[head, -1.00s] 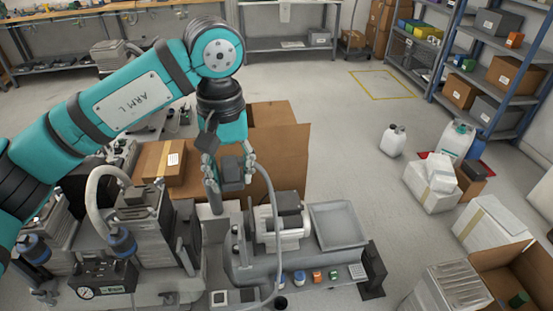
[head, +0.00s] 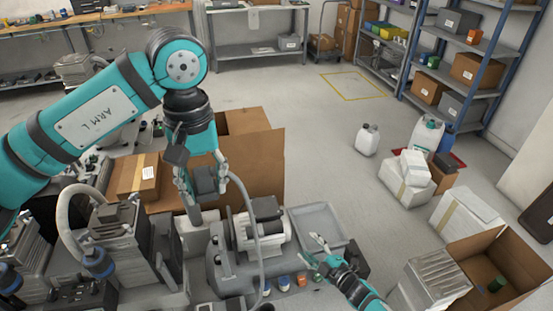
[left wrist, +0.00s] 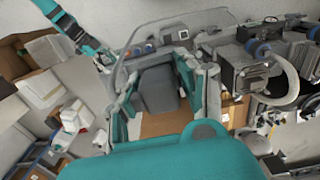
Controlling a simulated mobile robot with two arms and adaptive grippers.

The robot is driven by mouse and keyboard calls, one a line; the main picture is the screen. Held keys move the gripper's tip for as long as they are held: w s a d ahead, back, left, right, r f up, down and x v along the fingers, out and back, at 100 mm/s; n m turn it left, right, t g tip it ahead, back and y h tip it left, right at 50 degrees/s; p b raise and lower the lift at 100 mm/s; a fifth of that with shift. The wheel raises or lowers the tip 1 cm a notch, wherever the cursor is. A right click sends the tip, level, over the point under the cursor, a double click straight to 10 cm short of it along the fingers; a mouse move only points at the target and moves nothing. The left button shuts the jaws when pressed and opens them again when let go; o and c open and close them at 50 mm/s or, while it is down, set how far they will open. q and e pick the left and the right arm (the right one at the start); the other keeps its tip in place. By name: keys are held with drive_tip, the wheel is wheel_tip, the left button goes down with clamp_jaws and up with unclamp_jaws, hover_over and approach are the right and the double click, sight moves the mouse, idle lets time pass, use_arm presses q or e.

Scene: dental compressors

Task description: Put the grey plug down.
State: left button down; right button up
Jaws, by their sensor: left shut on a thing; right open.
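The grey plug (head: 204,180) is a dark grey block. My left gripper (head: 203,184) is shut on it and holds it upright in front of the open cardboard box, behind and left of the compressor with the white motor (head: 262,232). In the left wrist view the plug (left wrist: 157,90) sits between the two fingers. Whether its lower end touches anything is hidden. My right gripper (head: 314,250) is open and empty at the front edge of the shallow grey tray (head: 318,222).
A grey hose (head: 258,228) arches close beside the left gripper. An open cardboard box (head: 250,165) stands behind. Small coloured-capped containers (head: 284,283) line the bench front. Another compressor (head: 120,235) stands left. Floor at right centre holds white jugs (head: 367,140) and boxes.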

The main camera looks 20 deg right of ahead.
drive_tip(key=w+a+r+n+y, duration=0.2)
drive_tip(key=r+n+y, duration=0.3)
drive_tip(key=r, duration=0.5)
drive_tip(key=w+a+r+n+y, duration=0.1)
drive_tip(key=a+r+n+y, duration=0.2)
drive_tip(key=r+n, duration=0.5)
drive_tip(key=w+a+r+n+y, duration=0.2)
drive_tip(key=r+n+y, duration=0.15)
drive_tip(key=r, duration=0.85)
drive_tip(key=s+a+r+n+g+y, duration=0.2)
drive_tip(key=s+r+n+g, duration=0.15)
drive_tip(key=r+n, duration=0.3)
drive_tip(key=s+a+r+n+g+y, duration=0.2)
drive_tip(key=s+a+r+n+g, duration=0.1)
drive_tip(key=r+n+g, duration=0.3)
drive_tip(key=n+g+h, duration=0.2)
drive_tip(key=n+g, duration=0.3)
drive_tip(key=n, duration=0.4)
approach(205, 173)
drive_tip(key=d, duration=0.2)
drive_tip(key=shift+n, duration=0.3)
drive_tip(key=a, duration=1.2)
drive_tip(key=shift+w+f, duration=0.1)
drive_tip(key=shift+f, duration=0.1)
